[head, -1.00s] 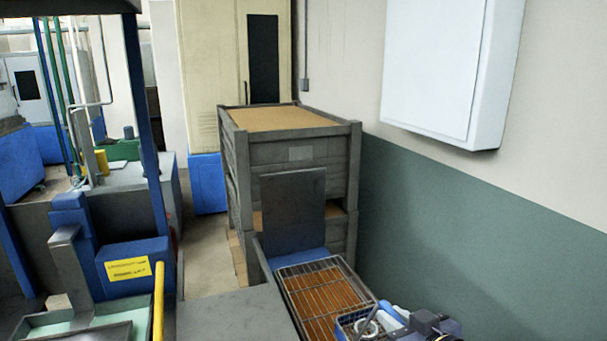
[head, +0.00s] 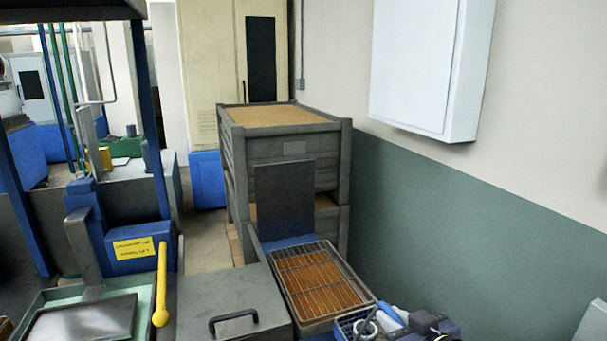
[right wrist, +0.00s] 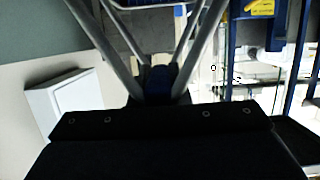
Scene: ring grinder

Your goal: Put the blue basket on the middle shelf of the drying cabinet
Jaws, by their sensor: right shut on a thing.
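The blue basket (head: 349,324) is at the bottom edge of the head view, cut off by the frame, with a pale ring-like part showing in it. My right gripper (head: 408,325) is at its right side, shut on it; the exact contact is hard to make out. In the right wrist view, the gripper's grey links spread towards the top, where a strip of blue and white (right wrist: 182,4) shows, too little to tell what it is. My left gripper is not in view. I cannot pick out the drying cabinet or its middle shelf for sure.
A wire-topped tray (head: 318,284) lies just beyond the basket. A grey lidded box (head: 215,290) with a black handle stands to its left. Stacked grey crates (head: 290,150) stand behind. A white wall box (head: 430,65) hangs on the right wall, with open space below it.

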